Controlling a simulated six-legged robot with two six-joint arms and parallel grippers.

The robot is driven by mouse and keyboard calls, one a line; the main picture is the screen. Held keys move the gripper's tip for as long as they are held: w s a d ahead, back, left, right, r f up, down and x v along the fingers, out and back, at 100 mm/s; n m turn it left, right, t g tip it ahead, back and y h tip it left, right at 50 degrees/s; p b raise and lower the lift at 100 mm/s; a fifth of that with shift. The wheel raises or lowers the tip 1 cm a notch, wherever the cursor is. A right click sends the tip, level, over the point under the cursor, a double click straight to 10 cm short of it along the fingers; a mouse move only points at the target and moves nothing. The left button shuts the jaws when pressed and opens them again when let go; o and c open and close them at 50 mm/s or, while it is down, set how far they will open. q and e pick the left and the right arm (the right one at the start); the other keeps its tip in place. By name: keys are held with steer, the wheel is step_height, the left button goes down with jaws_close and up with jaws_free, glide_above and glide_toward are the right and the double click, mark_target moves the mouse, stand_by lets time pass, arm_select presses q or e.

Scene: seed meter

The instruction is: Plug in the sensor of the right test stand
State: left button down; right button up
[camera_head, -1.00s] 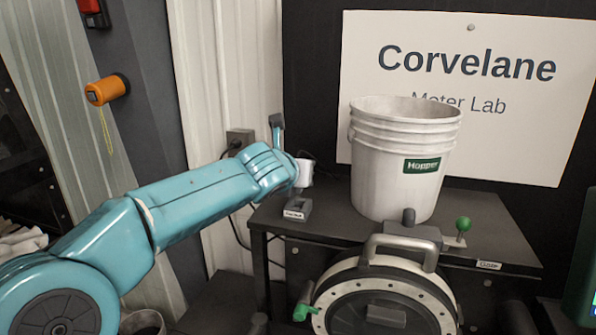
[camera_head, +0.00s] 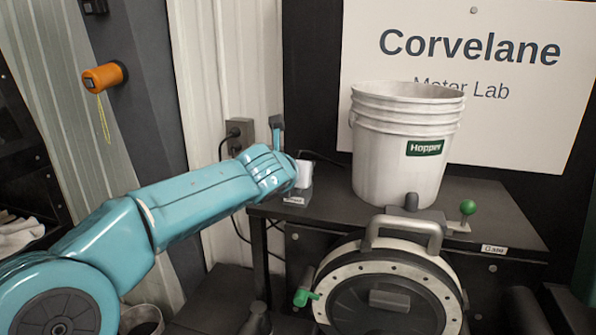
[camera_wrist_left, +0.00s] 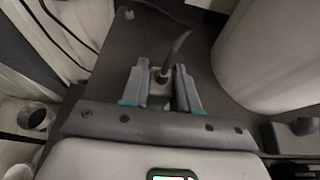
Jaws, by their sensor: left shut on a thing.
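In the left wrist view, my left gripper (camera_wrist_left: 161,84) is shut on a grey plug (camera_wrist_left: 160,90), with a dark cable (camera_wrist_left: 177,46) curving away from its far end. In the head view, my left arm reaches from the left to the table's left corner. Its pale gripper end (camera_head: 304,174) covers most of a small dark block (camera_head: 297,198) with a white label, too small to read. The fingers and plug are hidden there, and I cannot tell whether the plug touches the block. A dark cable (camera_head: 322,157) shows behind the gripper. My right gripper is out of view.
A white hopper bucket (camera_head: 405,170) stands on the dark table (camera_head: 490,205), right of my gripper. A round meter with a handle (camera_head: 385,285) stands in front. A wall socket (camera_head: 239,133) holds a plug.

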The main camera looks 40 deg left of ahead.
arm_select(q)
steer(key=shift+f+b, duration=0.35)
steer(key=shift+f, duration=0.15)
stand_by(0.7)
steer(key=c, duration=0.8)
jaws_free()
steer(key=shift+s, duration=0.1)
steer(key=v, duration=1.6)
steer(key=shift+s, duration=0.1)
steer(key=shift+s, duration=0.1)
